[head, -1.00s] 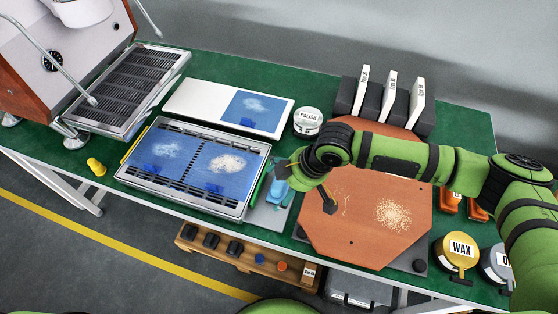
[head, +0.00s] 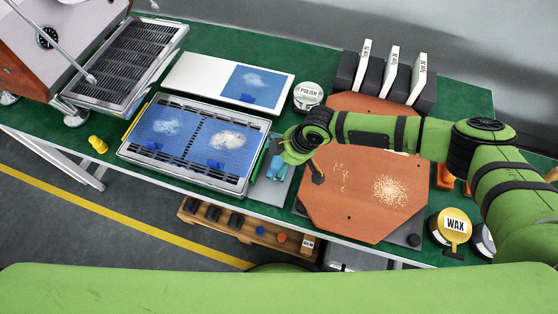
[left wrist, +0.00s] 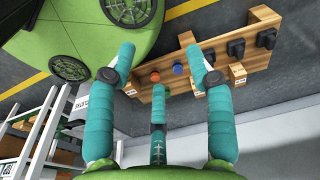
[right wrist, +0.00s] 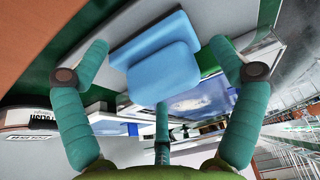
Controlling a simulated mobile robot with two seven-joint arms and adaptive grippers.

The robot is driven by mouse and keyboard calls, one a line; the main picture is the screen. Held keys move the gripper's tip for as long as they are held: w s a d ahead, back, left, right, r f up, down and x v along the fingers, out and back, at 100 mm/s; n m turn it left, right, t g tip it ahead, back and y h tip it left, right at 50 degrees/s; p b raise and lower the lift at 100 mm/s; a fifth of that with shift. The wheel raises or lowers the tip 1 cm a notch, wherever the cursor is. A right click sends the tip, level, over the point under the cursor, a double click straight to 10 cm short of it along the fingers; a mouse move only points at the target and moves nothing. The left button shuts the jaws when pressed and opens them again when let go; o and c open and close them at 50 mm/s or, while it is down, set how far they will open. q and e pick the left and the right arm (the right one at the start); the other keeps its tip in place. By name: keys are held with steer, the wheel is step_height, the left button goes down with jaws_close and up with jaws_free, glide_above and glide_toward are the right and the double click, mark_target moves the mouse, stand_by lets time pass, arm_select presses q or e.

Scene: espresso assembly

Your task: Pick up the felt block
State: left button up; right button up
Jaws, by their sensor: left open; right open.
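The felt block looks to be the light blue, two-layered block (right wrist: 163,72) with rounded edges, lying on a grey surface in the right wrist view. My right gripper (right wrist: 158,50) is open, with its teal fingers on either side of the block, apart from it. In the head view the right gripper (head: 272,164) points down over a grey mat left of the brown board, and it and the arm mostly hide the block. My left gripper (left wrist: 159,52) is open and empty in the left wrist view, over the low wooden rack and floor.
Left of the mat is a metal tray (head: 132,165) with blue cloths bearing powder. The brown octagonal board (head: 355,215) lies to the right. A polish tin (head: 308,96) stands behind, and a wax tin (head: 452,228) at right. The wooden rack (head: 250,230) is below the table.

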mark_target(278, 157)
steer(key=shift+c, duration=0.4)
steer(key=c, duration=1.3)
arm_select(q)
steer(key=s, duration=0.2)
steer(key=shift+s+a+f, duration=0.1)
steer(key=shift+s, duration=0.2)
steer(key=shift+w, duration=0.15)
arm_select(e)
steer(key=shift+r+b, duration=0.3)
steer(key=shift+r, duration=0.4)
step_height(278, 157, up, 3)
steer(key=shift+s+d+f+b, duration=0.1)
steer(key=shift+s+d+b, duration=0.05)
steer(key=shift+b, duration=0.25)
arm_select(q)
steer(key=f, duration=0.1)
steer(key=f+b, duration=0.1)
steer(key=f, duration=0.1)
steer(key=shift+w+b, duration=0.25)
steer(key=shift+b, duration=0.1)
arm_select(e)
steer(key=s+d+r, duration=0.2)
steer(key=s, duration=0.1)
steer(key=s+d+r, duration=0.2)
steer(key=s, duration=0.1)
steer(key=s+d+r, duration=0.2)
steer(key=d+r, duration=0.1)
steer(key=shift+s, duration=0.4)
